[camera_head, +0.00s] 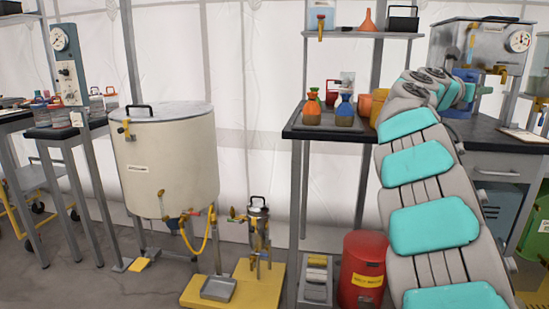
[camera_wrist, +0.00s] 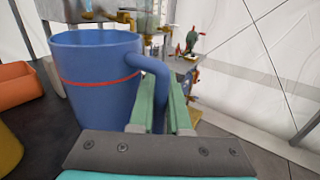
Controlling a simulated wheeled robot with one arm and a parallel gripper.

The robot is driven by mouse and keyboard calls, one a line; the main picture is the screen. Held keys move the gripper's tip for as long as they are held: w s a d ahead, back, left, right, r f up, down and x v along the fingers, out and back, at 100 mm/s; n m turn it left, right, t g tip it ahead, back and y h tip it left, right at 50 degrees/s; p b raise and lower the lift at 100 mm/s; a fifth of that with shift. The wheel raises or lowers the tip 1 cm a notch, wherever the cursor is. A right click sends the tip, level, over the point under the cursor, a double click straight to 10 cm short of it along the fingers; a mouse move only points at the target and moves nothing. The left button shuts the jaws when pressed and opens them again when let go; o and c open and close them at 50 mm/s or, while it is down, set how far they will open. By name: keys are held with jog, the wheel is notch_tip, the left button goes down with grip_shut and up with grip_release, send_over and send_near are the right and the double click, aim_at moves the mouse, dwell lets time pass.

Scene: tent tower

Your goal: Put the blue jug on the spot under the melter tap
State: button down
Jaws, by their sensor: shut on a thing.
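The blue jug (camera_wrist: 98,100) with a red stripe fills the left of the wrist view, upright, with its open rim at the top. My gripper (camera_wrist: 162,98) is shut on its handle, which passes between the green fingers. In the head view my arm reaches over the right bench and hides most of the jug and gripper. A grey metal tank (camera_head: 480,50) with a dial and a brass tap stands at the back right; I cannot tell for sure whether it is the melter. The spot under the tap is not clearly visible.
The dark bench (camera_head: 335,131) holds an orange bottle (camera_head: 312,108) and a blue-topped bottle (camera_head: 345,112). Orange containers (camera_wrist: 15,88) lie left of the jug in the wrist view. A large cream tank (camera_head: 168,165) stands on the left. A red bin (camera_head: 362,265) stands under the bench.

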jog(key=w+a+f+n+t+y, duration=0.4)
jog(key=a+f+y, duration=0.1)
jog(key=a+f, duration=0.6)
jog(key=w+a+f+n+t+y, duration=0.3)
jog(key=a+f, duration=0.8)
jog(key=a, duration=0.4)
jog(key=w+a+f+n+t+y, duration=0.4)
jog(key=a+f+y, duration=0.4)
jog(key=a+f, duration=0.4)
jog(key=w+a+n, duration=0.1)
jog(key=n, duration=0.1)
jog(key=shift+w+a+n+t+y, duration=0.2)
jog(key=shift+a+n+t+y, duration=0.1)
jog(key=shift+a+n+y, duration=0.1)
jog(key=shift+f, duration=0.1)
